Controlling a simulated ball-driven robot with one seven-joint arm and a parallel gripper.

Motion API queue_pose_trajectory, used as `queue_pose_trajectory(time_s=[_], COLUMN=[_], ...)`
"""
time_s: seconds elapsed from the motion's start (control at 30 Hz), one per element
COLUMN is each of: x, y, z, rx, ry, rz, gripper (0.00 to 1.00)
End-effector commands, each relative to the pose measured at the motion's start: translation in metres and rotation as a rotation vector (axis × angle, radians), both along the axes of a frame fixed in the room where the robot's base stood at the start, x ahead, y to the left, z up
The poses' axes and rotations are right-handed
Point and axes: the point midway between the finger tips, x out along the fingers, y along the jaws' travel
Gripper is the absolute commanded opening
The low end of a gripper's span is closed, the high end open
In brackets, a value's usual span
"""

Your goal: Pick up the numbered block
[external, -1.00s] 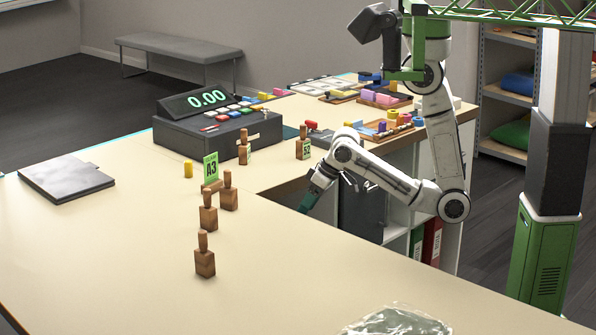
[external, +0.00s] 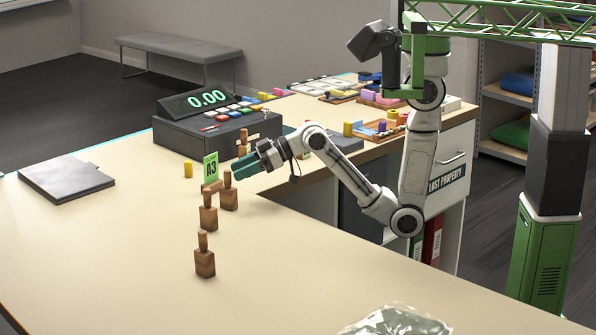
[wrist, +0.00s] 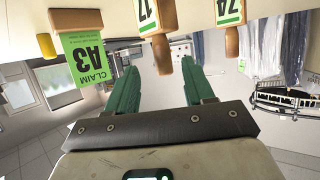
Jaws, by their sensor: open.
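Another block (wrist: 231,40) carries a tag that seems to read 74. Which block is the numbered one is unclear.
A grey folder (external: 66,178) lies at left.

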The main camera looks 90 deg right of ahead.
Motion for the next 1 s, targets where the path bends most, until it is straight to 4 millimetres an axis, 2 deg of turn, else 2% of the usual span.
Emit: queue_pose_trajectory(time_s=[0.1,0.27,0.6,0.9,1.0], x=[0.011,0.019,0.054,0.058,0.057], y=[0.002,0.005,0.015,0.016,0.016], z=[-0.005,-0.010,-0.032,-0.034,-0.034], rx=[-0.001,0.000,0.000,0.000,0.000], ry=[0.001,0.003,0.002,0.002,0.002], rz=[-0.001,0.001,-0.001,-0.001,-0.001], gripper=[0.53,0.53,0.53,0.53,0.43])
